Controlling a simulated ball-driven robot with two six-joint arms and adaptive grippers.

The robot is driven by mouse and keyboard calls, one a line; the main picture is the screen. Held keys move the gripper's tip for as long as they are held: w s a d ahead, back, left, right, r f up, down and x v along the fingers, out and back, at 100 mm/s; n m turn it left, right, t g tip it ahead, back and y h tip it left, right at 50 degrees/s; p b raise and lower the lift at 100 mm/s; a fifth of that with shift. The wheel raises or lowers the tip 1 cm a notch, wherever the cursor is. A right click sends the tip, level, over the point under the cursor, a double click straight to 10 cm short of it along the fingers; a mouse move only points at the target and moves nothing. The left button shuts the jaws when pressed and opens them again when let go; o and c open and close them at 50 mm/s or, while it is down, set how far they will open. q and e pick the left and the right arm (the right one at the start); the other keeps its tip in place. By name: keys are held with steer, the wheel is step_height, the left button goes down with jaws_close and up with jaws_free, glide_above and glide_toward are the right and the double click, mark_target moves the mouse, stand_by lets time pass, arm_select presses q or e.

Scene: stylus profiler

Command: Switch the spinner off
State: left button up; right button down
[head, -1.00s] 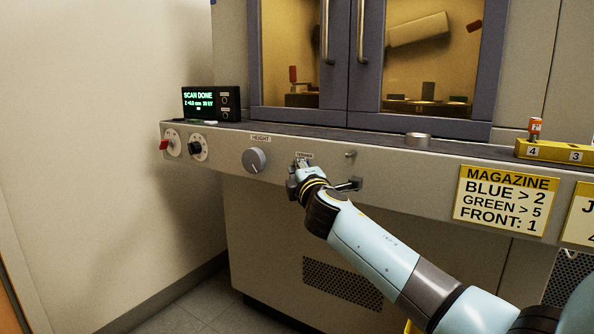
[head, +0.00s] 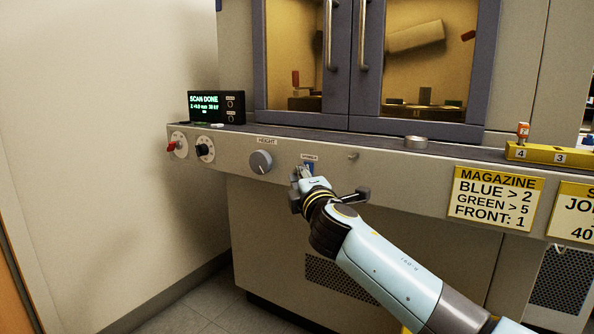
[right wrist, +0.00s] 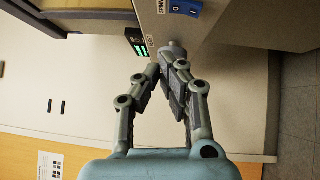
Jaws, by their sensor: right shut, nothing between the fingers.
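The spinner switch (head: 309,167) is a small blue rocker on the front panel, under its label, partly hidden by my right gripper in the head view. In the right wrist view the blue rocker (right wrist: 184,8) shows at the top edge with its 0 and I marks. I cannot tell which side is pressed in. My right gripper (head: 298,174) is shut and empty, just in front of the panel beside the switch. In the right wrist view its fingertips (right wrist: 167,70) are apart from the rocker. My left gripper is not in view.
The height knob (head: 261,162) is left of the switch, and a small peg (head: 352,156) is to the right. A display (head: 216,106) reading SCAN DONE stands on the ledge. A red-handled dial (head: 179,145) and a black knob (head: 204,149) are at the far left.

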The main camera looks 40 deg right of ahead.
steer(key=v, duration=0.4)
steer(key=shift+s+a+r+p, duration=0.1)
steer(key=shift+s+r+p, duration=0.2)
steer(key=shift+s+r, duration=0.1)
